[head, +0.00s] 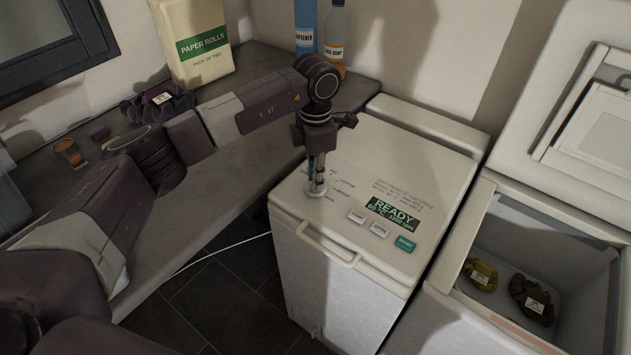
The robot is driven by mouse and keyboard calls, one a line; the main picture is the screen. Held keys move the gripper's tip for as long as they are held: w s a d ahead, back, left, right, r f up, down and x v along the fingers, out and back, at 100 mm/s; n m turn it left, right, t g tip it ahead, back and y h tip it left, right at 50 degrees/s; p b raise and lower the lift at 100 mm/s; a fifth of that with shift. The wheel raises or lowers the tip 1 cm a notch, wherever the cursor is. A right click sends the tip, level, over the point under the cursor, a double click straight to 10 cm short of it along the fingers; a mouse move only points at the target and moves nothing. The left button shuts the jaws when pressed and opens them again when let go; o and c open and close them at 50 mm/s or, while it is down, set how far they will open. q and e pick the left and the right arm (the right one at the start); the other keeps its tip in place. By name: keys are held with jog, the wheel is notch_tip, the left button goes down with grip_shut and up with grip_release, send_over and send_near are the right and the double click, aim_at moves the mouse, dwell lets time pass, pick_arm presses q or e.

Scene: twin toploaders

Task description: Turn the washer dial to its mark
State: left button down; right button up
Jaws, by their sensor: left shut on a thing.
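The washer (440,175) is a white toploader with its lid shut, in the middle of the head view. Its display (393,215) reads READY, with several buttons below it. The dial (316,190) is a small pale knob at the left of the top panel, ringed by small printed labels. My left gripper (317,182) points straight down over the dial and is shut on it. The fingers and wrist hide most of the dial, so its pointer and the mark cannot be made out. My right gripper is not in view.
An open toploader (463,318) stands at the right, with a yellow bundle (481,274) and a dark bundle (533,300) inside. Paper rolls (197,40), a blue bottle (306,25) and a clear bottle (335,35) stand on the counter (262,72) behind my left arm.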

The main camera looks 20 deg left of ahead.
pick_arm(q)
jog(key=n+b, duration=0.1)
jog(key=n, duration=0.3)
jog(key=shift+n+b, duration=0.4)
jog(key=shift+n, duration=0.9)
jog(key=c, duration=1.9)
grip_release()
jog(key=shift+c, duration=0.2)
jog(key=shift+r, duration=0.2)
notch_tip(320, 180, up, 12)
jog(key=shift+f, duration=0.15)
